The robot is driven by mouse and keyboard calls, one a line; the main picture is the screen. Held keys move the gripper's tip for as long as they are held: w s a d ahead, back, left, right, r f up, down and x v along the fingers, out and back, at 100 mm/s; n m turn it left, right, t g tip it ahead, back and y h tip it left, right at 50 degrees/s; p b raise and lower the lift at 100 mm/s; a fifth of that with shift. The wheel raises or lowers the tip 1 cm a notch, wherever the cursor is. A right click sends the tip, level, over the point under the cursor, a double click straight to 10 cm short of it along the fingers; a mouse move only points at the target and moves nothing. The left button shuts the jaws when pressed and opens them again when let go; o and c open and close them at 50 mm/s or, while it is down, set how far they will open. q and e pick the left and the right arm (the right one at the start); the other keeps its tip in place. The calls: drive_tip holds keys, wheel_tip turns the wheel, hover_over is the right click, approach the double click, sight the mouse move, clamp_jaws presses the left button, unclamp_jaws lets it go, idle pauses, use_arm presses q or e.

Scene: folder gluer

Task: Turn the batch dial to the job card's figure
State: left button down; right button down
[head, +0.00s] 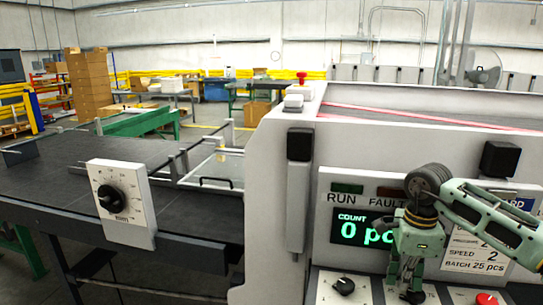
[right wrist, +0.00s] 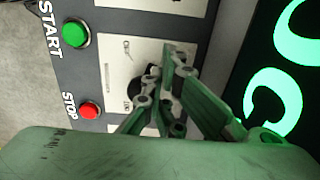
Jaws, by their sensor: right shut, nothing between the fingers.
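The job card (head: 478,245) is on the right of the machine front and reads speed 2 and batch 25 pcs; my right arm covers part of it. My right gripper (head: 404,292) points down over the middle plate of the control panel, fingers shut. In the right wrist view the shut fingers (right wrist: 172,72) are in front of a black dial (right wrist: 149,79) on a pale plate and partly hide it. Whether they touch it I cannot tell. The dial's label and setting are unreadable, so I cannot confirm it is the batch dial. My left gripper is out of view.
Another dial (head: 344,286) is left of my right gripper, and a red knob (head: 487,299) is to its right. The count display (head: 362,228) shows 0. In the right wrist view, a green START button (right wrist: 75,34) and red STOP button (right wrist: 90,109) are near the dial.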

drive_tip(key=shift+w+a, duration=0.1)
wheel_tip(320, 180, up, 6)
drive_tip(key=p, duration=0.4)
drive_tip(key=shift+a, duration=0.15)
